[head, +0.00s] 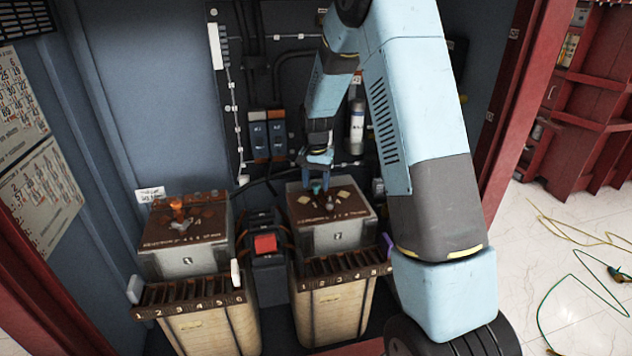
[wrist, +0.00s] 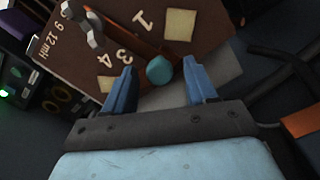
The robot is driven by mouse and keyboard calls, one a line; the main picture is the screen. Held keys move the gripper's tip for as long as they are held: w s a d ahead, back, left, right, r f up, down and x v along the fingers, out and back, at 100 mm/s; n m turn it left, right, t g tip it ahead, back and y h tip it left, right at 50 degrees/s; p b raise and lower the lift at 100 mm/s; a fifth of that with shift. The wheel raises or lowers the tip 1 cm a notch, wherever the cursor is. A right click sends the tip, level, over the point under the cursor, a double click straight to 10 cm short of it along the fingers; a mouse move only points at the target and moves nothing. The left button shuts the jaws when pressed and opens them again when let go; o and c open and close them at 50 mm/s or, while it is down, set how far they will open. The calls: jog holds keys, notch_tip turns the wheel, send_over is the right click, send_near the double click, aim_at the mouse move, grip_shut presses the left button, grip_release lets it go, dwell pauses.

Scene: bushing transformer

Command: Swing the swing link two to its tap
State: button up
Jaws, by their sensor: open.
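Swing link two appears as a brown bar (wrist: 130,38) with a round teal knob (wrist: 159,70) at its end, on the brown top plate (wrist: 205,22) of box 2. The knob also shows in the head view (head: 317,188). My gripper (wrist: 160,74) is open, with one blue finger on each side of the knob; I cannot tell whether either touches it. The plate carries the numbers 1, 3 and 4, pale square pads (wrist: 180,24) and a metal piece (wrist: 95,28). In the head view, my gripper (head: 318,181) is low over box 2 (head: 338,235).
Box 1 (head: 185,262) with an orange knob (head: 177,204) stands to the left. A red block (head: 265,244) sits between the boxes. Slotted racks (head: 340,268) stand in front. The dark back panel (head: 285,80) carries switches and a cylinder (head: 357,125).

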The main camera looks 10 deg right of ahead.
jog(key=shift+c, duration=0.3)
grip_shut()
dwell(0.3)
